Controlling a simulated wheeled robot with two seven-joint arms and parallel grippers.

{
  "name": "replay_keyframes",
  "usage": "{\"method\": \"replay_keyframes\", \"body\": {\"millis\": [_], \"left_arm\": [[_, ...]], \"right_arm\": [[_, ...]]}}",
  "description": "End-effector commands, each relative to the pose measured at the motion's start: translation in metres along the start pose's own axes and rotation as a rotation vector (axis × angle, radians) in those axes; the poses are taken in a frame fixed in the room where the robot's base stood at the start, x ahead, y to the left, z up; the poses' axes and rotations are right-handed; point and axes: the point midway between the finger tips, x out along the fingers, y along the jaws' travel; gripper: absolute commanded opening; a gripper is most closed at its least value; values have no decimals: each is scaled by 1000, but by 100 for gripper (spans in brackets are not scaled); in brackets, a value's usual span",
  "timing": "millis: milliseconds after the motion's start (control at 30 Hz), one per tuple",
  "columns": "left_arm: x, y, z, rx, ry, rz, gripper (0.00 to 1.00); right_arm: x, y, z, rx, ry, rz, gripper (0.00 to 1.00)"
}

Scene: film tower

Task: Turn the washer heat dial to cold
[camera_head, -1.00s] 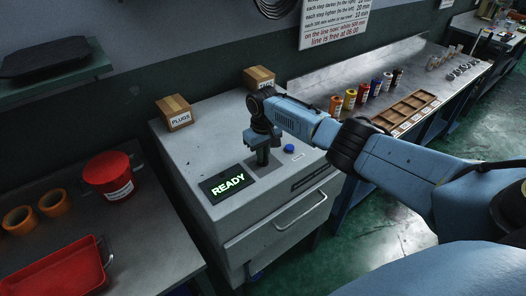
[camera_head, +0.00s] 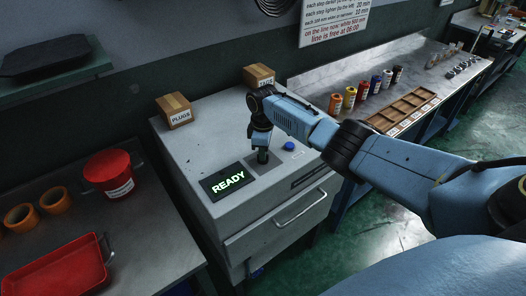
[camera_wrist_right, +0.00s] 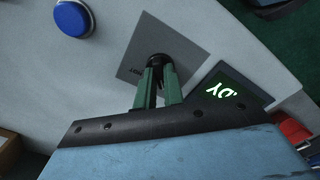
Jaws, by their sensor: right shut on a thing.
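The washer (camera_head: 190,135) is a grey cabinet with a sloping top. Its display (camera_head: 228,184) reads READY in green-white letters. A grey square plate (camera_wrist_right: 180,35) on the top carries a small dark dial (camera_wrist_right: 159,61). My right gripper (camera_head: 262,157) points down over this plate. In the right wrist view its green fingers (camera_wrist_right: 158,80) are shut on the dial, which they partly cover. The dial's setting and most of the plate's lettering cannot be read. My left gripper is not in view.
A blue button (camera_head: 289,146) sits beside the plate. Two cardboard boxes, one marked PLUGS (camera_head: 175,111), stand at the washer's back. A red lidded pot (camera_head: 108,173) and red tray (camera_head: 58,272) are on the left bench. Bottles (camera_head: 349,97) line the right bench.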

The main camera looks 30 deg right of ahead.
Motion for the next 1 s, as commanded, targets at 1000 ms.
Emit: {"method": "replay_keyframes", "body": {"millis": [1000], "left_arm": [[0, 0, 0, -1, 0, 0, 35]], "right_arm": [[0, 0, -1, -47, 2, 1, 32]]}}
